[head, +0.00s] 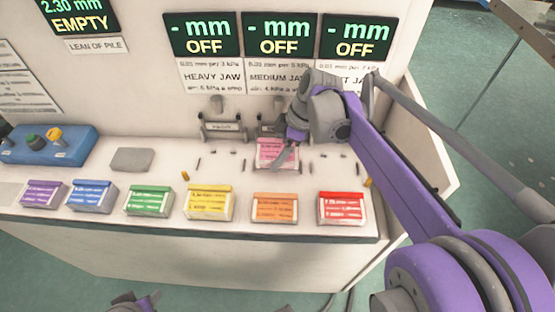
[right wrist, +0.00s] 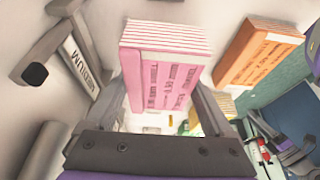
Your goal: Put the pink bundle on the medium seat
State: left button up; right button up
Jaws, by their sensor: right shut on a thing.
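The pink bundle (head: 268,158) is in front of the medium jaw (head: 266,128), below the sign reading MEDIUM JAW. My right gripper (head: 287,154) reaches down over it and is shut on it. In the right wrist view the pink bundle (right wrist: 162,62) sits between the two fingers, its printed side facing the camera. The medium jaw's label (right wrist: 80,67) shows to its left there. I cannot tell whether the bundle touches the seat under it. A grey and purple part of my left arm shows at the bottom edge; its fingers are not clear.
Purple (head: 44,194), blue (head: 92,197), green (head: 149,201), yellow (head: 209,204), orange (head: 275,207) and red (head: 342,207) bundles line the front of the bench. The heavy jaw (head: 222,127) stands left of the medium one. Small pegs stand around the seats.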

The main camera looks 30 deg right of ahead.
jog(key=shift+f, duration=1.9)
jog(key=shift+w, duration=0.1)
jog(key=shift+f, duration=0.15)
jog(key=o, duration=1.3)
jog(key=shift+o, duration=0.2)
jog(key=v, duration=1.2)
jog(key=shift+p, duration=0.4)
